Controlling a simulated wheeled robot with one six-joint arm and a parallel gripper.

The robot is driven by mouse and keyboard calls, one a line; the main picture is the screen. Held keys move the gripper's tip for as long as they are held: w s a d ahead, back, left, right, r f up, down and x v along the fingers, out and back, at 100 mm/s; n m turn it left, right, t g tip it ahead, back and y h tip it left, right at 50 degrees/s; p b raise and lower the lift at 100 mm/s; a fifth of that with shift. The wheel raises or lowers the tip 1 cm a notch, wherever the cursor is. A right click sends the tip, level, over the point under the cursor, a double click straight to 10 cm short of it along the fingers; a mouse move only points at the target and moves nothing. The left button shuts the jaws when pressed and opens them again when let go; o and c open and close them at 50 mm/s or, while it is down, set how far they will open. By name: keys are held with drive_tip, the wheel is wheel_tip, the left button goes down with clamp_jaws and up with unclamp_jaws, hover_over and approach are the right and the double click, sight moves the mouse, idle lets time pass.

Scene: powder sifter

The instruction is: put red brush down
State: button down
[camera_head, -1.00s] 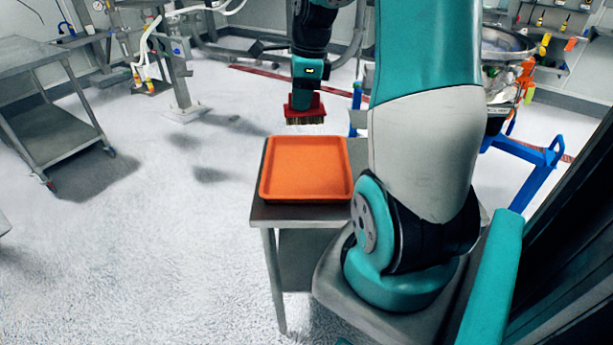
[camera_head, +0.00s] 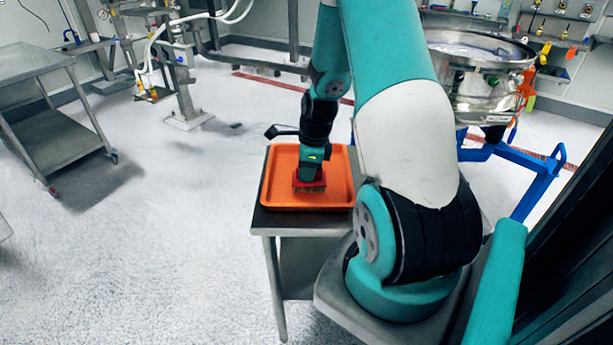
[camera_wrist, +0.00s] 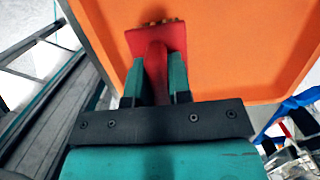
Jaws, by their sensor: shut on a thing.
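The red brush (camera_head: 309,183) is in my gripper (camera_head: 311,170), bristles pointing down, over the orange tray (camera_head: 338,200). In the wrist view my gripper (camera_wrist: 160,85) is shut on the red handle of the brush (camera_wrist: 155,45), with a teal finger on each side. The red head lies past the fingertips, and a few bristle tips show at its far edge. The orange tray (camera_wrist: 240,45) fills the background there. The bristles are at or just above the tray floor; I cannot tell whether they touch.
The tray lies on a small metal table (camera_head: 275,222). A round steel sifter (camera_head: 480,75) stands behind on the right, with a blue frame (camera_head: 520,155) in front. A metal cart (camera_head: 55,110) is at the left. Open floor lies between cart and table.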

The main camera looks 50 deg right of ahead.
drive_tip(key=shift+f, duration=1.05)
drive_tip(key=shift+f, duration=0.15)
drive_tip(key=c, duration=1.1)
unclamp_jaws()
drive_tip(key=shift+o, duration=0.2)
